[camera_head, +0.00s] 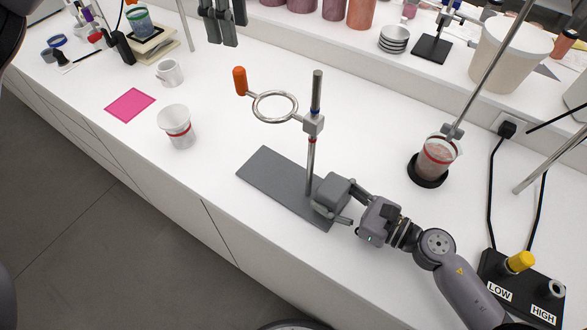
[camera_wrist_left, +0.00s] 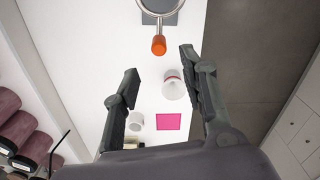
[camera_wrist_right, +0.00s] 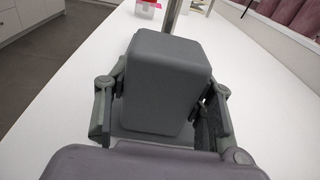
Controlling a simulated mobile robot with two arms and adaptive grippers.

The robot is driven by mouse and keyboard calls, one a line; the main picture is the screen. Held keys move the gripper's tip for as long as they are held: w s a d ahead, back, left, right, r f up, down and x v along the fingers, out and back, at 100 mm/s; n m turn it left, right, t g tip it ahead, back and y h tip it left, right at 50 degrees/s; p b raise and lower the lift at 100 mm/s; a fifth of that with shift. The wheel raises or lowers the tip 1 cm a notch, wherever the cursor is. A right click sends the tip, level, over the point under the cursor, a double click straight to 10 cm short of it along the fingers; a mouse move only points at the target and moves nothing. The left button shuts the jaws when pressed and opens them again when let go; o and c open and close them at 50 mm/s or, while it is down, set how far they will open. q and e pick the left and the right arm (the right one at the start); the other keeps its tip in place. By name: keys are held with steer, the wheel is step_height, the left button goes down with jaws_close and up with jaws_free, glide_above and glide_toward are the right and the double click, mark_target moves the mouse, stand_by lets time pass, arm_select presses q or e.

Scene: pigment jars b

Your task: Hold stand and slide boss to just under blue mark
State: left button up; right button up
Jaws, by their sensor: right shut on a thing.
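The stand has a grey base plate (camera_head: 270,178) on the table and an upright metal rod (camera_head: 311,165). The boss (camera_head: 313,124) sits high on the rod and carries a ring (camera_head: 274,107) with an orange handle (camera_head: 240,80) pointing left. A small bluish band, the blue mark (camera_head: 315,110), seems to show right above the boss; a red band lies below it. My right gripper (camera_head: 333,202) is shut on the grey block (camera_wrist_right: 165,80) at the base's near end. My left gripper (camera_head: 225,25) is open and empty, up beyond the ring; the orange handle also shows in the left wrist view (camera_wrist_left: 158,45).
A white cup with a red band (camera_head: 176,130), a mug (camera_head: 170,73) and a pink square (camera_head: 130,104) lie to the left. A beaker (camera_head: 437,157) on a dark round base stands right of the stand. A black control box (camera_head: 520,290) is at bottom right.

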arm_select(q)
steer(key=shift+r, duration=0.95)
arm_select(e)
steer(key=shift+f, duration=0.35)
steer(key=o, duration=1.5)
steer(key=shift+w+d+r, duration=0.1)
steer(key=shift+o, duration=0.5)
steer(key=shift+r, duration=0.1)
arm_select(q)
steer(key=shift+w, duration=0.1)
